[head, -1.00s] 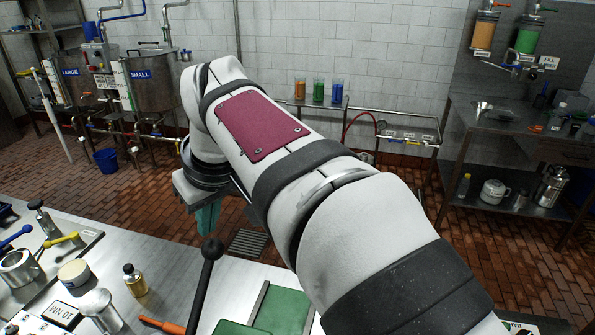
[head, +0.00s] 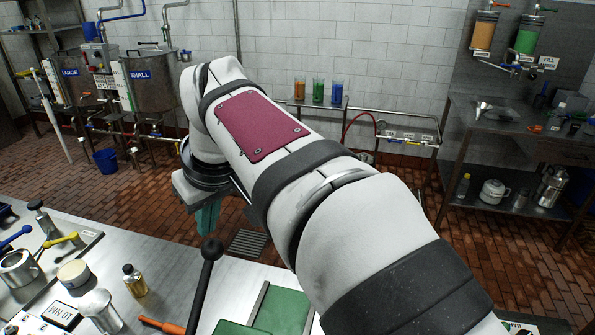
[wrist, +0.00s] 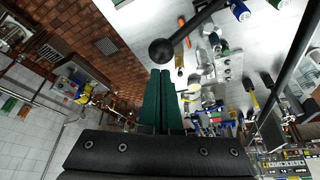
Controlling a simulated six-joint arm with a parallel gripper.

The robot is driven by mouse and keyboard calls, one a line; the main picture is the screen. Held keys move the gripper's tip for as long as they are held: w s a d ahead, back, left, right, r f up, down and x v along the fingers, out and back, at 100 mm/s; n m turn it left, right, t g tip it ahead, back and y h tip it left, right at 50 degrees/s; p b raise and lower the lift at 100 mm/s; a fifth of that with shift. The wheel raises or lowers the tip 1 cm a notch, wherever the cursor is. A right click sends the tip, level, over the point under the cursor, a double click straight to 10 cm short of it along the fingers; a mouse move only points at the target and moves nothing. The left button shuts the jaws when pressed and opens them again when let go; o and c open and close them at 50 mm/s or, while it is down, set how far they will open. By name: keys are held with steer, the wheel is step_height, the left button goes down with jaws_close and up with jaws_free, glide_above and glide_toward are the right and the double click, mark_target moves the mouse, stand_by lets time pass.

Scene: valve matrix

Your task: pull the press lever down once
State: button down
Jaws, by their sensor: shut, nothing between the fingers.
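The press lever (head: 202,285) is a black rod with a round black ball knob, standing up at the near edge of the steel table. In the wrist view the lever's knob (wrist: 161,51) shows just beyond my fingertips, with its rod running to the upper right. My gripper (wrist: 163,72) has two long green fingers that lie side by side, shut and empty. In the head view my gripper (head: 205,232) points down just behind the knob. A gap shows between fingertips and knob in the wrist view; its true depth is hard to tell.
The steel table (head: 180,262) carries an orange-handled tool (head: 160,325), a small amber bottle (head: 134,281), a round tub (head: 74,273) and a green block (head: 283,310) beside the lever. Brick floor (head: 150,205) lies open beyond the table. My arm covers the middle of the head view.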

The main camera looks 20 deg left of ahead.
mark_target(216, 239)
steer(key=shift+f, duration=0.1)
stand_by(0.3)
steer(key=shift+f, duration=0.65)
steer(key=shift+f, duration=0.15)
steer(key=shift+w+f, duration=0.6)
steer(key=shift+f, duration=0.15)
